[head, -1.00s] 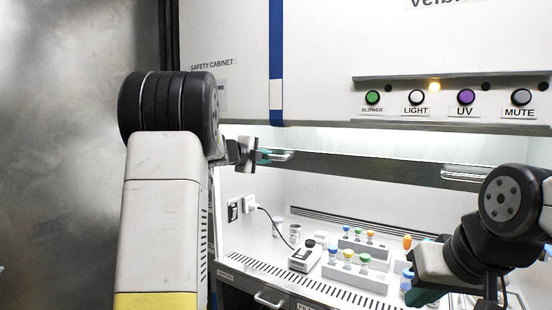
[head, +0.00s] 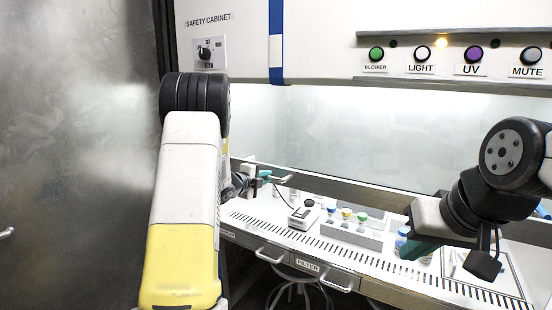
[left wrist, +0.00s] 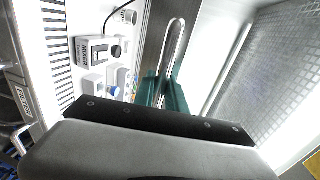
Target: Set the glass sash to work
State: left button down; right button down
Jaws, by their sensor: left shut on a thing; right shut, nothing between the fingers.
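The glass sash (head: 350,130) of the safety cabinet is a clear pane with a grey bar (head: 345,190) along its lower edge. The bar hangs low over the cabinet's front, with a gap above the work surface. My left gripper (head: 264,177) is shut on the sash's left metal handle (head: 284,179). In the left wrist view the teal fingers (left wrist: 163,92) close around this bent handle (left wrist: 174,45). The right handle does not show and may be behind my right arm. My right gripper (head: 418,246) is shut and empty, in front of the cabinet at the right.
A blue-white strip (head: 276,45) runs down the front. Tube racks (head: 353,232) and a small device (head: 303,217) stand inside. Drawer handles (head: 270,256) jut out below.

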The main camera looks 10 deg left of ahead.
pick_arm(q)
jog(key=shift+f, duration=1.75)
jog(key=c, duration=1.4)
grip_release()
jog(key=shift+r, duration=0.1)
jog(key=v, duration=0.7)
jog(key=shift+s+a, duration=0.1)
jog(key=shift+s, duration=0.3)
